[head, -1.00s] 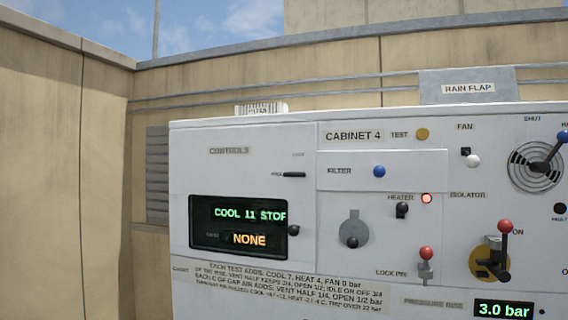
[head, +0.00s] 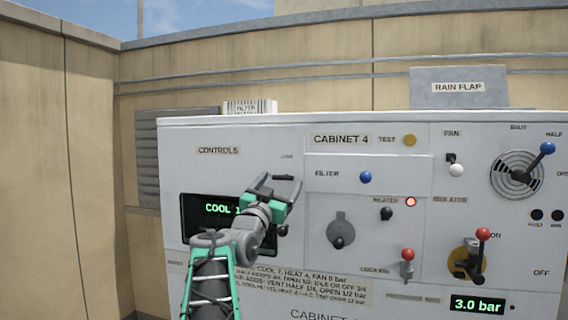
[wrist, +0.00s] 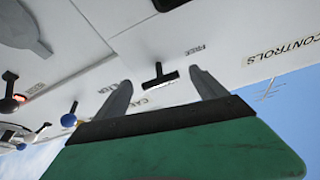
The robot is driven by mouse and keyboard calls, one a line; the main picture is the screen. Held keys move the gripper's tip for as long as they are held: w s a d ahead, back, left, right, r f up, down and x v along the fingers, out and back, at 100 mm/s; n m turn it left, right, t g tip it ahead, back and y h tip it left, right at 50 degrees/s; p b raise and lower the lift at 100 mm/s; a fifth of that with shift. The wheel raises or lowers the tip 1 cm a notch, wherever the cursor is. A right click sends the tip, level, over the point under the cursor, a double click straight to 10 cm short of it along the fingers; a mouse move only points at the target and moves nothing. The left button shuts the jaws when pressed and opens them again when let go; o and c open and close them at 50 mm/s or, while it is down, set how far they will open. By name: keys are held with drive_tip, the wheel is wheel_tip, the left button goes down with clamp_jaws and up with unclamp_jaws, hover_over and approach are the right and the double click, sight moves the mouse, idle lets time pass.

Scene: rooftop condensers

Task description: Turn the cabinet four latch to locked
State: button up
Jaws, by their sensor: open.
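The fingers stand apart with nothing held. In the head view my gripper (head: 280,185) is in front of the latch and partly covers it; its bar looks roughly level. I cannot tell whether a finger touches it. The small label above it is too blurred to read.
Right of the gripper are the blue filter knob (head: 365,177), a round grey cover (head: 340,228), the heater switch (head: 386,213) and the red-topped lock pin (head: 407,255). My arm covers part of the green display (head: 195,230). Space in front of the panel's upper left is clear.

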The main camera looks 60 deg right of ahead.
drive_tip(key=shift+x, duration=0.8)
drive_tip(key=shift+c, duration=0.2)
drive_tip(key=c, duration=1.2)
